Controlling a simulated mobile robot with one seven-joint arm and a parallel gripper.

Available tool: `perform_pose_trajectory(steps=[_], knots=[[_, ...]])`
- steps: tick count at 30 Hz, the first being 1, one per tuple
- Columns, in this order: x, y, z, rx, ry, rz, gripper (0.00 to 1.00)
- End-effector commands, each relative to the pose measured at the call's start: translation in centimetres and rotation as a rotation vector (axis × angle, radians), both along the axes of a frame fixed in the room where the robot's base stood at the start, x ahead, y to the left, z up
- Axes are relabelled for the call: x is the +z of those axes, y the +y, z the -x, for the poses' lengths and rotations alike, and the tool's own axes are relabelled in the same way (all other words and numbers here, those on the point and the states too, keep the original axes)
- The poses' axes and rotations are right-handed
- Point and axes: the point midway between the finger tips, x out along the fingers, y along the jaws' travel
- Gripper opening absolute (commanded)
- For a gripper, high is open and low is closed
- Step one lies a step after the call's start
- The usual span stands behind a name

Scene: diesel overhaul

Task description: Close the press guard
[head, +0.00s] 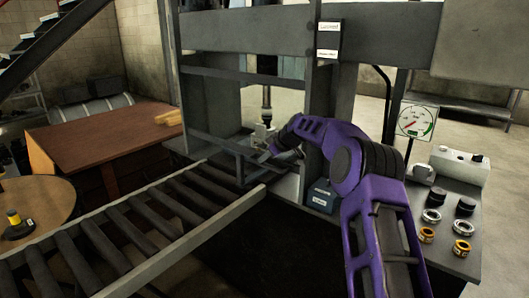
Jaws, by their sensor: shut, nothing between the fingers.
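The press (385,38) is a large grey steel frame with a heavy top beam and uprights. Its ram (266,97) hangs vertically in the opening. A thin dark framed part that looks like the press guard (215,143) stands at the left of the opening, and its lower bar runs toward my gripper. I cannot tell clearly how far it is swung. My purple arm hides part of the press's lower right, and I cannot tell whether the fingers touch the guard.
A roller conveyor (148,250) runs from the front left up to the press. A wooden desk (105,135) and a round table (35,205) stand at the left.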

Motion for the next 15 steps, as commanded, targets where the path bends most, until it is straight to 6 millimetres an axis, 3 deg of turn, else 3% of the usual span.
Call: perform_pose_trajectory(steps=[1,6,15], knots=[[-1.4,0.0,-0.1,-0.001,0.004,0.000,0.00],[-3.4,-0.1,-0.3,0.000,0.004,0.001,0.00],[-4.8,-0.1,-0.4,0.000,0.003,0.002,0.00]])
